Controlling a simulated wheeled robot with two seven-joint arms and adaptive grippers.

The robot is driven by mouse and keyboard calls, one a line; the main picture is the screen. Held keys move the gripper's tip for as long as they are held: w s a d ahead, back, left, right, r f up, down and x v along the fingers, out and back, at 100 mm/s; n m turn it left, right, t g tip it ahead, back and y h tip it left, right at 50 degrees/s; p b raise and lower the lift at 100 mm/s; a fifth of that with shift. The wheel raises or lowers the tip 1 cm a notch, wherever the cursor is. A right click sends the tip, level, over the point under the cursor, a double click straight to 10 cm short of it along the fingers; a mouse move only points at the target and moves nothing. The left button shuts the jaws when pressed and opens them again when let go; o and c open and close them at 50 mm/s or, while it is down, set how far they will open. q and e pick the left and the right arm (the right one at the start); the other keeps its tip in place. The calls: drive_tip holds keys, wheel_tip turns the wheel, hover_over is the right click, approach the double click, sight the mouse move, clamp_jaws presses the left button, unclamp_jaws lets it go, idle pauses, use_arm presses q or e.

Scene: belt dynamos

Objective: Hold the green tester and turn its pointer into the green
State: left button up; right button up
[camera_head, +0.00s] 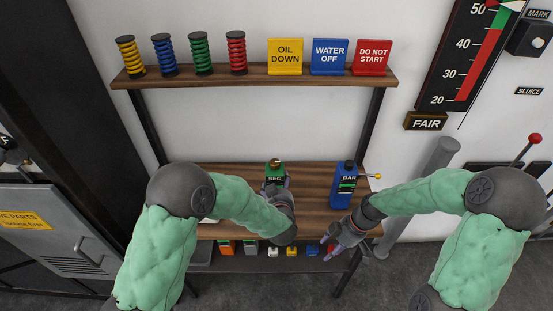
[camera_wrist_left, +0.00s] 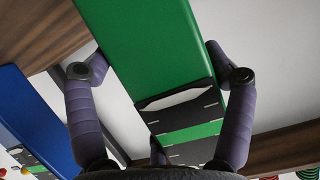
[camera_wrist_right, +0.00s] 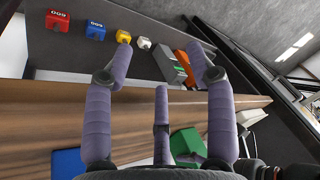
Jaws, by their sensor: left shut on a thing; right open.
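The green tester (camera_head: 274,168), marked SEC, stands on the wooden shelf, partly hidden by my left gripper (camera_head: 277,186). In the left wrist view the tester's green face (camera_wrist_left: 145,40) lies between the fingers, with its black panel, pale window and green band below. The left gripper is shut on it. The pointer is not clear. A blue tester (camera_head: 345,188), marked BAR, stands to the right with a yellow-knobbed lever. My right gripper (camera_head: 334,250) is open and empty, low by the shelf's front edge. The green tester (camera_wrist_right: 187,142) also shows in the right wrist view.
The wooden shelf (camera_head: 310,173) has free room between the testers. Below it, a dark lower shelf holds small coloured blocks (camera_head: 291,252). The upper shelf (camera_head: 200,80) carries coloured coils and three signs. A red-and-green scale (camera_head: 470,60) hangs at right; a grey cabinet (camera_head: 50,225) stands at left.

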drive_tip(key=w+r+n, duration=0.3)
drive_tip(key=w+r, duration=0.1)
drive_tip(key=r, duration=0.3)
drive_tip(key=t, duration=0.2)
approach(275, 162)
drive_tip(key=x, duration=0.8)
drive_tip(key=shift+a+f, duration=0.15)
drive_tip(key=shift+f, duration=0.2)
drive_tip(key=c, duration=1.1)
